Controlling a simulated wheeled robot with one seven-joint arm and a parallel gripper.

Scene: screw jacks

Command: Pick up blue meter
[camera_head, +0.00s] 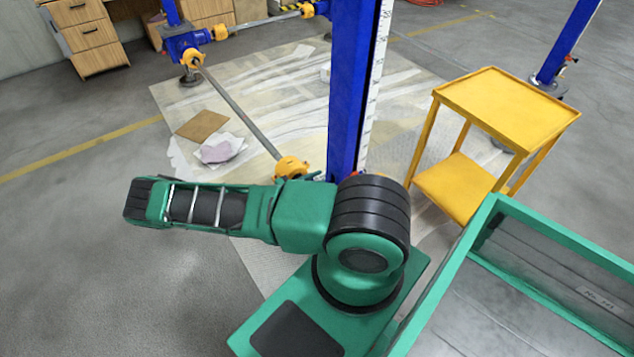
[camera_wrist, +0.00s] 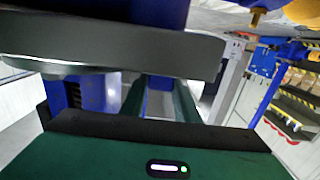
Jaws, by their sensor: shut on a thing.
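In the wrist view, a dark blue block, which I take to be the blue meter (camera_wrist: 100,12), fills the top edge. Only its lower part shows. A broad dark grey finger of my gripper (camera_wrist: 110,45) lies across the upper left, against this blue block. My gripper is shut on it, though the contact is mostly hidden. In the head view my green arm reaches to the left, and neither the gripper nor the meter can be made out there.
A blue post (camera_head: 352,85) stands close behind my arm. A yellow two-tier cart (camera_head: 508,105) stands to the right. A pale sheet (camera_head: 270,75) with a brown board (camera_head: 202,126) covers the floor. Wooden drawers (camera_head: 88,38) stand at the back left. The floor at left is clear.

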